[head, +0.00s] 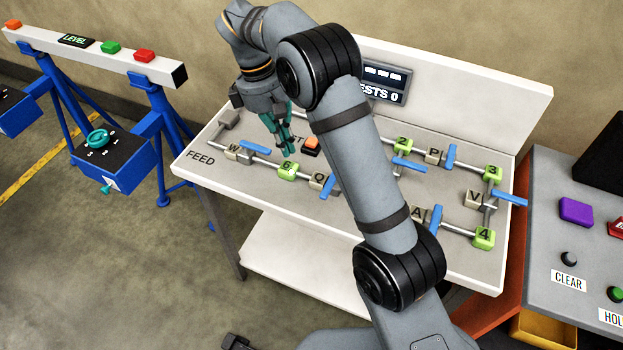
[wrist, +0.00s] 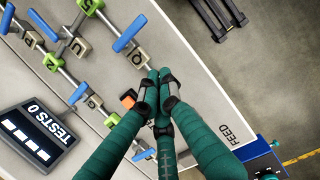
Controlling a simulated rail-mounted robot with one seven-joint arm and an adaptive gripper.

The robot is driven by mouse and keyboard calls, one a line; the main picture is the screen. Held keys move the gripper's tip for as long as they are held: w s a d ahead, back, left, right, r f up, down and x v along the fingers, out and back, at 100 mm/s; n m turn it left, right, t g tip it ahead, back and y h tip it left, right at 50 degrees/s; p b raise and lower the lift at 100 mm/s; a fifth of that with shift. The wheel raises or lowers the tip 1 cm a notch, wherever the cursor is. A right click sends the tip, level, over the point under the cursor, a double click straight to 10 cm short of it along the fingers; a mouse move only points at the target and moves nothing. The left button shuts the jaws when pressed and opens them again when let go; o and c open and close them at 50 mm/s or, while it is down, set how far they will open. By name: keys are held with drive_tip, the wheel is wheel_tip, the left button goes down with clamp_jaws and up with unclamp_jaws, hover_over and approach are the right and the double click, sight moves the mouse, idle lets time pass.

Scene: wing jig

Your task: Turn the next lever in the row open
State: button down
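A row of lettered blocks and green numbered blocks on grey pipes bears blue levers. The lever by block W (head: 255,147) lies about along its pipe. My gripper (head: 287,146) is above the table, right of W and near green block 6 (head: 287,171). Its teal fingers (wrist: 155,80) come together at the tips, with nothing seen between them. The fingers hide part of the row in the wrist view.
An orange button (head: 312,144) sits behind the row, close to my gripper. A display (head: 383,80) reading TESTS 0 stands at the back. A button console (head: 575,240) is at the right, a blue stand (head: 115,160) at the left. My arm hides the row's middle.

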drive_tip(key=x, duration=1)
drive_tip(key=shift+s+f+b, duration=0.1)
drive_tip(key=shift+f+b, duration=0.1)
drive_tip(key=shift+b, duration=0.2)
drive_tip(key=d, duration=0.1)
drive_tip(key=s+d, duration=0.1)
drive_tip(key=d+p, duration=0.1)
drive_tip(key=shift+s+r, duration=0.2)
drive_tip(key=shift+r, duration=0.1)
drive_tip(key=shift+s+d, duration=0.15)
drive_tip(key=shift+d, duration=0.15)
drive_tip(key=shift+f, duration=0.1)
drive_tip(key=shift+s+n, duration=0.1)
drive_tip(key=shift+n, duration=0.2)
drive_tip(key=shift+s+d, duration=0.1)
